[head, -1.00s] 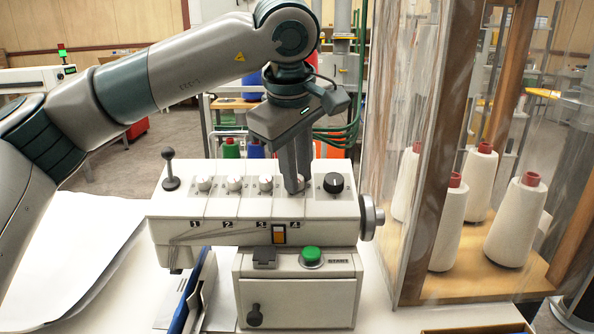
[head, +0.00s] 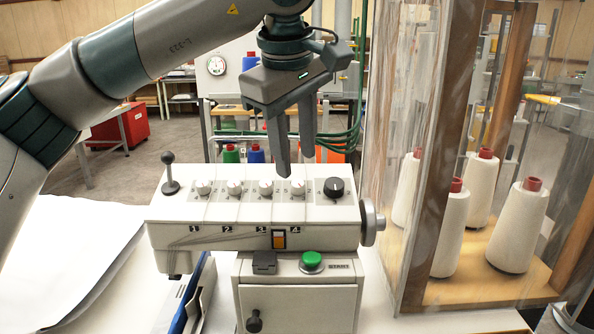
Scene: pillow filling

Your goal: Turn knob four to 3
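The white machine (head: 215,210) stands on the table with a row of white knobs on its sloped top. Knob four (head: 298,188) is the rightmost white knob, above the label 4. Its pointer and scale are too small to read. My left gripper (head: 295,168) is above and just behind knob four, fingers pointing down and spread apart with nothing between them. It looks clear of the knob. My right gripper is not in view.
A black knob (head: 333,187) sits right of knob four, and a lever (head: 170,173) stands at the left end. A green button (head: 312,261) is below. A clear-walled cabinet with thread cones (head: 517,225) stands at right.

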